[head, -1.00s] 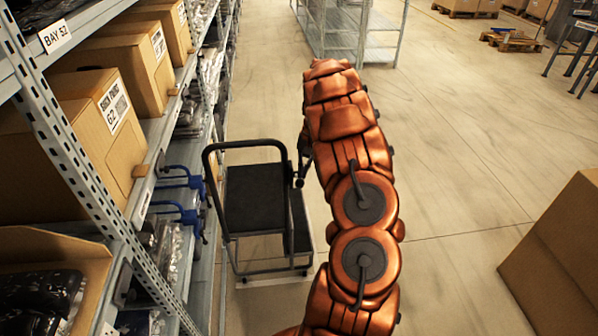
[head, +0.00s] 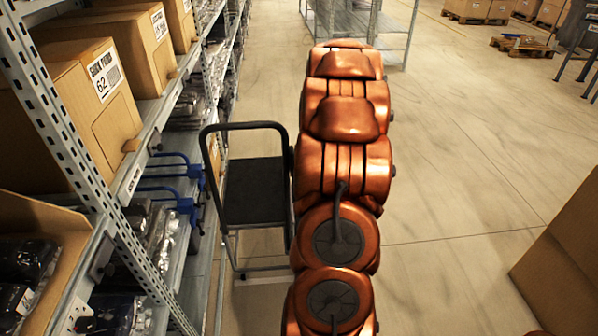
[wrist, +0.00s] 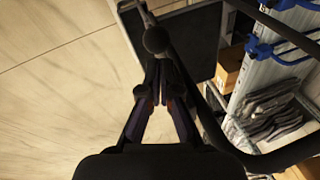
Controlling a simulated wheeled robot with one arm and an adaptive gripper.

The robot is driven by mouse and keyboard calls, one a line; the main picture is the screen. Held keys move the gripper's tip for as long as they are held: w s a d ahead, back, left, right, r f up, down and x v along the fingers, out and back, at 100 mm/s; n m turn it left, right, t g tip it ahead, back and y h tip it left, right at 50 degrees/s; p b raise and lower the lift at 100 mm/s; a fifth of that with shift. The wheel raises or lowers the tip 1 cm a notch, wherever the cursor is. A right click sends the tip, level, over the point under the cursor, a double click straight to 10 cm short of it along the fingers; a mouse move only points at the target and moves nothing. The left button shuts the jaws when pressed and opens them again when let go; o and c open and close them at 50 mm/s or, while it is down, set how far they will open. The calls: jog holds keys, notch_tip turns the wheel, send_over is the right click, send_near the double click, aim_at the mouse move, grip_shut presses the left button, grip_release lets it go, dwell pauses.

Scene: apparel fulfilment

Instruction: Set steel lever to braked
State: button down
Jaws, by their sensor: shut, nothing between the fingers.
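A dark ball knob (wrist: 156,39) on a thin rod, apparently the end of the steel lever (wrist: 146,14), shows at the top of the wrist view. It lies just ahead of my gripper (wrist: 157,75), whose fingers are together and empty. I cannot tell whether the fingertips touch the knob. The lever seems to belong to the black cart (head: 255,190) with a looped push handle, which stands left of my arm in the head view. The cart platform also shows in the wrist view (wrist: 195,42). In the head view, my arm hides my gripper, the lever and the cart's right side.
A shelf rack with cardboard boxes (head: 100,85) and bagged garments runs along the left. Blue brackets (head: 180,185) stick out from it near the cart handle. A large carton (head: 565,260) stands at the right. Open floor (head: 450,190) lies between the carton and my arm.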

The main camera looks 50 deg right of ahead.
jog(key=f+b, duration=0.1)
jog(key=f+t+h+b, duration=0.1)
jog(key=b, duration=0.1)
jog(key=a+f+b, duration=0.1)
jog(key=shift+s+t+h+b, duration=0.3)
jog(key=shift+b, duration=0.05)
notch_tip(320, 180, down, 2)
jog(key=t+h+b, duration=0.1)
jog(key=b, duration=0.3)
jog(key=shift+s+n+t+h, duration=0.15)
jog(key=shift+n+t+h, duration=0.15)
jog(key=shift+t, duration=0.1)
jog(key=shift+d+f+b, duration=0.1)
jog(key=shift+f+b, duration=1.2)
jog(key=shift+b, duration=0.05)
jog(key=v, duration=1.3)
jog(key=shift+s+d, duration=0.1)
jog(key=shift+d, duration=0.1)
jog(key=shift+a, duration=0.1)
